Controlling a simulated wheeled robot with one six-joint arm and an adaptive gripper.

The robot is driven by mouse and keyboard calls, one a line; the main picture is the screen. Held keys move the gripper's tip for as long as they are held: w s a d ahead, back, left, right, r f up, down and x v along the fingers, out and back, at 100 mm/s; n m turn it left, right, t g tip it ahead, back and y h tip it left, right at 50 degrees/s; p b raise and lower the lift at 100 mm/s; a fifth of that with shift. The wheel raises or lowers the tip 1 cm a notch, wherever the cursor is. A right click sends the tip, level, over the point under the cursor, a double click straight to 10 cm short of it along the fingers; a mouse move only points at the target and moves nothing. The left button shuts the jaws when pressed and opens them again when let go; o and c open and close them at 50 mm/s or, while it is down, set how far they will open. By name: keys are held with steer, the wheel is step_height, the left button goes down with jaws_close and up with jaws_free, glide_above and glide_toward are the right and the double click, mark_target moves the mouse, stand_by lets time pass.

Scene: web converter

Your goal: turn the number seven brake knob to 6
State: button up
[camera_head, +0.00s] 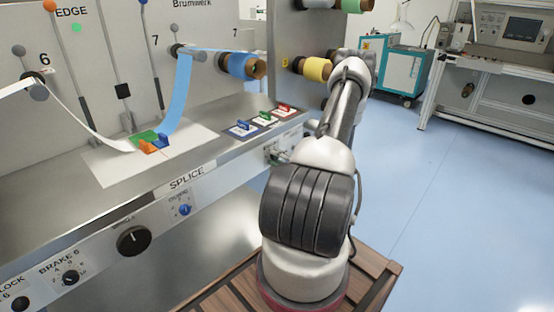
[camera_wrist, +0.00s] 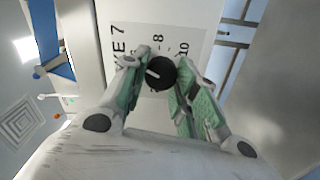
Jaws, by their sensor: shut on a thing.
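The number seven brake knob (camera_wrist: 161,73) is a round black knob with a short white mark on its left part in the wrist view. Its label plate (camera_wrist: 118,44) reads "KE 7" sideways, with 8 and 10 legible above and to the right of the knob. The 6 is not legible, and I cannot tell which number the mark meets. My gripper (camera_wrist: 163,76) has its green-padded fingers on both sides of the knob, shut on it.
The brake 6 knob (camera_head: 70,277), a large black knob (camera_head: 133,240) and a small blue knob (camera_head: 184,209) sit further left on the panel. Small red, green and blue handled pieces (camera_head: 264,118) stand on the shelf above my gripper. Open blue floor (camera_head: 440,190) lies to the right.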

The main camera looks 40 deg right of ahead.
steer(key=shift+f, duration=0.1)
steer(key=o, duration=1)
steer(key=s, duration=0.8)
steer(key=s+d, duration=0.1)
steer(key=s, duration=0.3)
